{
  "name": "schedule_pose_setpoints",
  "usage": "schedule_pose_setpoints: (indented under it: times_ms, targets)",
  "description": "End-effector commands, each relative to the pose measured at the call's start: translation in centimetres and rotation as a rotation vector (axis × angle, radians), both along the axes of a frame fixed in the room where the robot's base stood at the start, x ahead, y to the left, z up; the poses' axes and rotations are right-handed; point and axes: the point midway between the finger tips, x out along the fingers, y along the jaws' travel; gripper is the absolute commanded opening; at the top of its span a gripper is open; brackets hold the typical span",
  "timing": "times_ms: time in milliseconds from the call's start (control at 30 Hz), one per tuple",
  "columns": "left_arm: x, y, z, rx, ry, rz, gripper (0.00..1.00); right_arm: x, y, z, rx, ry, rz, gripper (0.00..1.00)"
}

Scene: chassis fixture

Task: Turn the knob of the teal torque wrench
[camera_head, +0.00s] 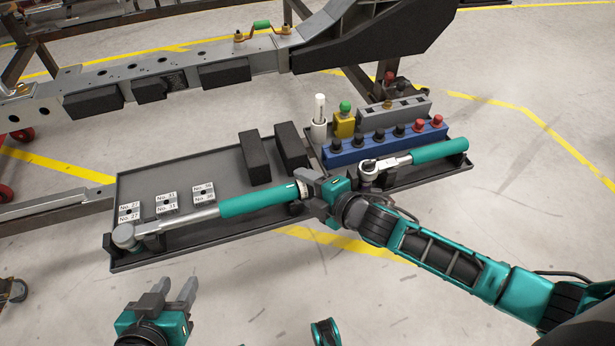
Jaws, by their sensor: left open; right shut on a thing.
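A long torque wrench with a teal handle (258,201) lies across the front of the black tray (205,162). Its silver shaft runs left to a ratchet head (125,236) at the tray's left front corner. My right gripper (306,184) is shut on the knob end at the right of this handle, and its fingers mostly hide the knob. A second, shorter teal-handled wrench (440,150) lies further right on the tray, apart from the gripper. My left gripper (173,290) is open and empty, in front of the tray at lower left.
Small white labelled blocks (167,201) sit behind the shaft. Two black blocks (254,158) stand mid-tray. A blue socket rack (385,143), a yellow bottle with green cap (344,124) and a white cylinder (319,118) stand at right. A grey chassis beam (215,65) crosses behind.

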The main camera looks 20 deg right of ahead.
Motion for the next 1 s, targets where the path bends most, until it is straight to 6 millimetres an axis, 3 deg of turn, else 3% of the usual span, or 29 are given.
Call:
schedule_pose_setpoints:
  times_ms: [33,433,700,1000]
  targets:
    - [-0.7,0.5,0.8,0.015,0.018,0.001,0.43,0.1,-0.1,1.1,-0.005,0.026,0.001,0.20]
    - [-0.6,0.4,8.7,0.011,0.013,0.005,0.43,0.2,-0.2,1.1,-0.018,0.283,-0.001,0.20]
    - [-1.4,1.9,8.9,0.037,0.017,0.030,0.43,0.4,-0.3,0.7,-0.022,0.461,-0.003,0.20]
    - [-1.4,1.9,8.2,0.037,0.017,0.030,0.43,0.4,-0.2,0.1,-0.026,0.622,-0.001,0.20]
